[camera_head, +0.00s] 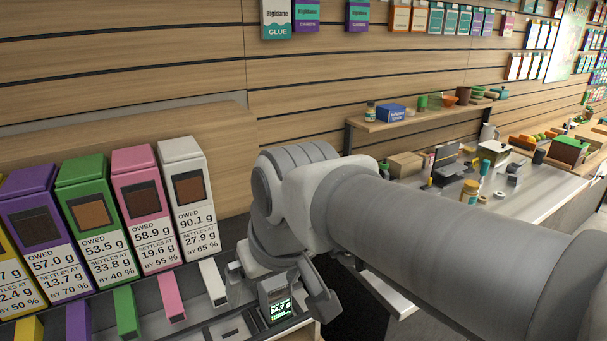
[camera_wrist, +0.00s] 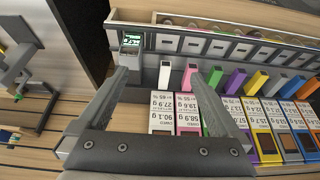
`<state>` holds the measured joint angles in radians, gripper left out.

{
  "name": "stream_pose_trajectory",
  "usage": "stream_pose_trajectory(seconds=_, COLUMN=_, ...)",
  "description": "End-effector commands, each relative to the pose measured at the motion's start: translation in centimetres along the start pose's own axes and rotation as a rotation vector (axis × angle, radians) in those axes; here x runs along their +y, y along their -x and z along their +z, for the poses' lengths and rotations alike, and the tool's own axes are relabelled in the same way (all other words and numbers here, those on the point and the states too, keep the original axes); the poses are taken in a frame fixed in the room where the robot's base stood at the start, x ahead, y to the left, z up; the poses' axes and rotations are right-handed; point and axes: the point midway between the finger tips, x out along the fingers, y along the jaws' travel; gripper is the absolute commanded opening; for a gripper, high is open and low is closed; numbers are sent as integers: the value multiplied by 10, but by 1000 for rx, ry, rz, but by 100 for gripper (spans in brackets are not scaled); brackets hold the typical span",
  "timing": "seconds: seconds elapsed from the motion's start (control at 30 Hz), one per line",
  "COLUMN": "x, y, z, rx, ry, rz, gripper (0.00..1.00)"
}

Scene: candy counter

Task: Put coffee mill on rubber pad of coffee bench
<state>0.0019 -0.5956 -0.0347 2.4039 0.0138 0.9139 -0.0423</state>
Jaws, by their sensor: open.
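My gripper (camera_wrist: 158,78) is open in the wrist view, with no object held between its fingers. It hangs over the candy counter, near the scale display (camera_wrist: 131,40) and the coloured dispensers. In the head view one finger of my gripper (camera_head: 318,298) shows beside the lit scale display (camera_head: 281,309). A steel-topped bench (camera_head: 520,195) stands at the right with several small items, among them a dark grey device (camera_head: 447,168). I cannot tell which item is the coffee mill. I cannot make out a rubber pad; my arm hides part of that bench.
Labelled dispensers, including a white one (camera_head: 185,190) and a pink one (camera_head: 140,195), line the counter at left. A wooden shelf (camera_head: 420,122) with jars and boxes hangs above the bench. A dark gap (camera_head: 350,310) separates counter and bench.

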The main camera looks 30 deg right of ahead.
Motion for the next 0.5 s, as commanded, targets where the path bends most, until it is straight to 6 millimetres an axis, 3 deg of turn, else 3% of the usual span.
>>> stream_pose_trajectory(seconds=0.2, x=-6, y=8, z=24, rx=62, ry=4, rz=14, gripper=100)
stream_pose_trajectory(seconds=0.5, x=-7, y=9, z=29, rx=72, ry=3, rz=17, gripper=100)
